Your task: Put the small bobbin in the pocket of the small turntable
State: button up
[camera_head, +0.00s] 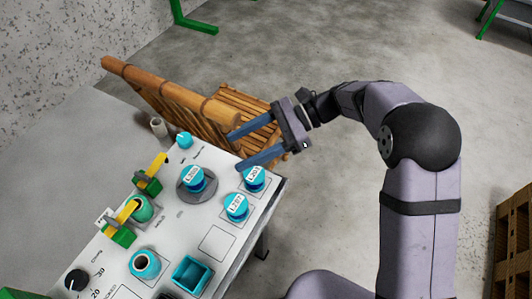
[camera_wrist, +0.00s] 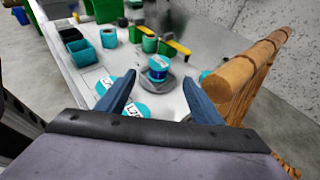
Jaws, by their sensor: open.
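A blue bobbin with a white label (camera_head: 193,176) sits on a grey round turntable (camera_head: 183,194) on the white table; I cannot tell whether it is seated in a pocket. Both also show in the wrist view, the bobbin (camera_wrist: 157,70) beyond the fingertips. Two more labelled blue bobbins, one at the right (camera_head: 254,180) and one nearer the front (camera_head: 236,207), stand on marked squares. The three look similar in size; I cannot tell which is the small one. My gripper (camera_head: 236,152) is open and empty, above the table's back right edge.
A teal knob-like piece (camera_head: 184,140) stands behind the turntable. Green and yellow fixtures (camera_head: 148,183), a teal ring (camera_head: 145,263) and a teal open box (camera_head: 192,275) stand on the table. A wooden chair (camera_head: 190,105) is close behind my gripper. An outlined square (camera_head: 216,240) is empty.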

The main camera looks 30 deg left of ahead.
jog(key=shift+d, duration=0.1)
jog(key=s+d+f+n+t+h, duration=0.1)
jog(key=d+f+n+t+h, duration=0.2)
jog(key=d, duration=1)
jog(key=d+f+n+t+h, duration=0.2)
jog(key=d+n+t+h, duration=0.1)
jog(key=d, duration=1.1)
jog(key=s+d+f+n+t+h, duration=0.1)
jog(key=d+f+n+t+h, duration=0.2)
jog(key=d, duration=1)
jog(key=shift+s+d+f, duration=0.15)
jog(key=shift+s+f, duration=0.15)
notch_tip(320, 180, up, 20)
jog(key=p, duration=1.9)
jog(key=shift+f, duration=0.25)
